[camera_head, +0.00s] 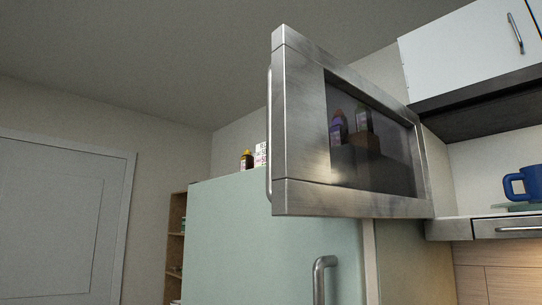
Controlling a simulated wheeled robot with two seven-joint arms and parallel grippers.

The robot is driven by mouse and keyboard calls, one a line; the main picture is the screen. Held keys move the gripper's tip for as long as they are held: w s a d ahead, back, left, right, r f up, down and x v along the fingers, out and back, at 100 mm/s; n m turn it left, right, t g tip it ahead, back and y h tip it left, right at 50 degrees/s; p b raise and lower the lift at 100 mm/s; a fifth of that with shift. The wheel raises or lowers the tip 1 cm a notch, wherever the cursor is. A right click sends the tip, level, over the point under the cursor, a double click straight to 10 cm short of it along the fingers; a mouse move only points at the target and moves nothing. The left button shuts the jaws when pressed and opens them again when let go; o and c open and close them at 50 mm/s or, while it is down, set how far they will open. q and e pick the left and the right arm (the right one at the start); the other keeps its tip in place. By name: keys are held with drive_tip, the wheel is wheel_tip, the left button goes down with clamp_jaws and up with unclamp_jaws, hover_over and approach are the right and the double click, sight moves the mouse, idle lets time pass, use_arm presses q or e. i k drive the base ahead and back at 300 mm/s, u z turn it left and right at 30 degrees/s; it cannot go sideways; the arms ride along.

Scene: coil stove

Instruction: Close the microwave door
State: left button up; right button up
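The microwave door (300,130) stands open in the head view, swung out from its right side toward me. It has a brushed metal frame and a dark see-through window (395,170). A vertical bar handle (269,140) runs along its left edge. Blurred bottles and a brown box show through the window. The microwave's inside is not clearly visible. Neither of my grippers is in view.
A pale green fridge (230,240) with a metal handle (320,275) stands below and behind the door. Small bottles (247,160) stand on top. White upper cabinets (465,50) and a blue mug (522,184) are at right. A grey door (60,220) is at left.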

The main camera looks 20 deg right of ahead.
sight(340, 146)
drive_tip(key=u, duration=0.75)
drive_tip(key=i, duration=1.65)
drive_tip(key=z, duration=3.5)
